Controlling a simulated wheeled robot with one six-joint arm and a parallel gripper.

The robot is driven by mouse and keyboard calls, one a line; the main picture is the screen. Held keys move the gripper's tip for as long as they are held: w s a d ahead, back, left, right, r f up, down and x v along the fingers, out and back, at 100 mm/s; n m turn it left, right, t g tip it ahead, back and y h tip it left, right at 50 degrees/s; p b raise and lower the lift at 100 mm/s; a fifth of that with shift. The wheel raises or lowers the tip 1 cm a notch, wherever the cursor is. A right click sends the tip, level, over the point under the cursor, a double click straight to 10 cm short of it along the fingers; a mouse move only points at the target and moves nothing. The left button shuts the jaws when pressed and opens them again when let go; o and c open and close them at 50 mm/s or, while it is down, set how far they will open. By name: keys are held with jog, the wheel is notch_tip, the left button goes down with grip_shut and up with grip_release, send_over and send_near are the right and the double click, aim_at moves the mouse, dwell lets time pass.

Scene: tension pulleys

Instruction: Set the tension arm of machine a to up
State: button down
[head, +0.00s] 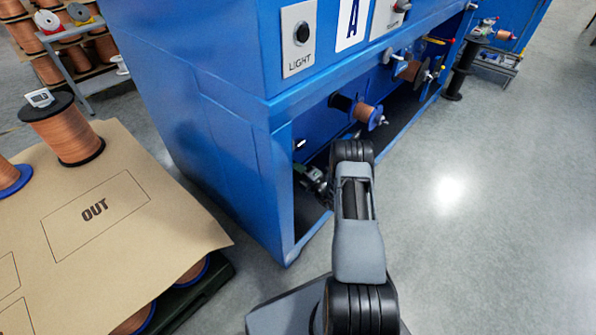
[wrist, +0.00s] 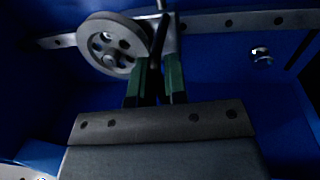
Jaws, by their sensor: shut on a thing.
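Machine a is the blue cabinet (head: 225,150) marked with a big A in the head view. My arm reaches into its dark open lower bay, and the gripper there is mostly hidden. In the wrist view my gripper (wrist: 160,70) has its two green-padded fingers close together around a narrow part of the tension arm (wrist: 162,22). A grey pulley wheel (wrist: 112,44) with round holes sits just left of the fingertips. The arm's far end and its pivot are not clear, so I cannot tell its set position.
A spool of copper wire (head: 366,113) sticks out of the bay above my arm. A light switch panel (head: 299,38) is on the cabinet front. A table marked OUT (head: 150,190) with spools stands at left. The floor at right (head: 500,220) is clear.

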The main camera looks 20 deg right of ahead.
notch_tip(320, 180, up, 19)
jog(key=p, duration=1.1)
jog(key=shift+d+p, duration=0.15)
jog(key=shift+p, duration=0.15)
jog(key=shift+w+f, duration=0.1)
jog(key=c, duration=1.2)
grip_release()
jog(key=shift+f, duration=0.1)
jog(key=shift+p+v, duration=0.8)
jog(key=shift+v, duration=6.15)
